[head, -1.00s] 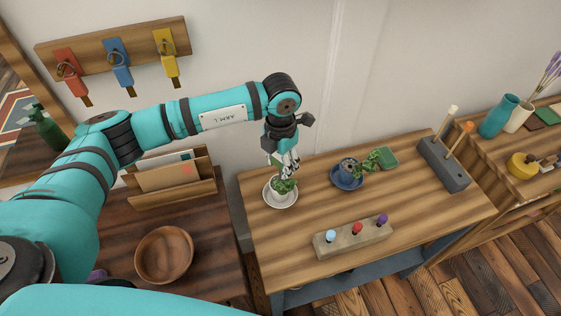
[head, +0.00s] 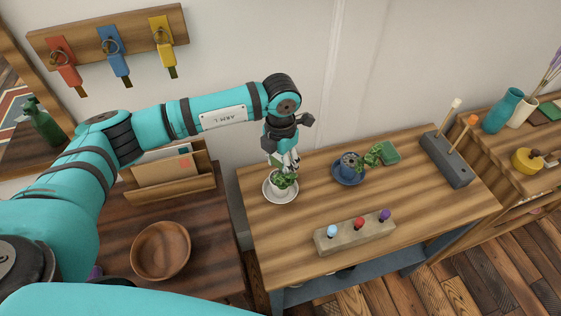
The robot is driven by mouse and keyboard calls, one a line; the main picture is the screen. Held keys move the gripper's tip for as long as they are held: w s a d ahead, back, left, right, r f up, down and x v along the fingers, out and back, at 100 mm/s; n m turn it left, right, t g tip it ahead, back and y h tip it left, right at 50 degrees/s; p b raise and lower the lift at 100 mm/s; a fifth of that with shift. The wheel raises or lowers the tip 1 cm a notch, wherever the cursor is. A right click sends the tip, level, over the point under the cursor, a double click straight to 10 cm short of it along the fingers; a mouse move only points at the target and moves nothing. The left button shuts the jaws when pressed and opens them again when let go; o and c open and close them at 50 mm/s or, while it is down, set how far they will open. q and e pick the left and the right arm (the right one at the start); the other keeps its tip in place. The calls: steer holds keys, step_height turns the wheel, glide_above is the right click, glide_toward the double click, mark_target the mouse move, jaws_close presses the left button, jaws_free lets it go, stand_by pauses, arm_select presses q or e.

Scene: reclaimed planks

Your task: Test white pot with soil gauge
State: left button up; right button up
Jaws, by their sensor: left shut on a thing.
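A small white pot (head: 279,191) with a leafy green plant stands on a white saucer (head: 270,196) at the left of the wooden table. My left gripper (head: 288,166) is right above the pot, pointing down at the plant, with its fingers shut. A small greenish piece, apparently the soil gauge (head: 276,159), shows at the fingers. The rest of it is hidden by the fingers and leaves, so I cannot tell whether its tip is in the soil. My right gripper is not in view.
A block (head: 350,236) with light blue, red and purple knobs lies in front. A grey holder (head: 445,160) with two sticks stands right. A wooden bowl (head: 161,250) is at left.

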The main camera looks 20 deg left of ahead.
arm_select(q)
steer(key=shift+f, duration=0.25)
steer(key=shift+r, duration=0.1)
steer(key=shift+r+p, duration=1.6)
steer(key=shift+r, duration=1.35)
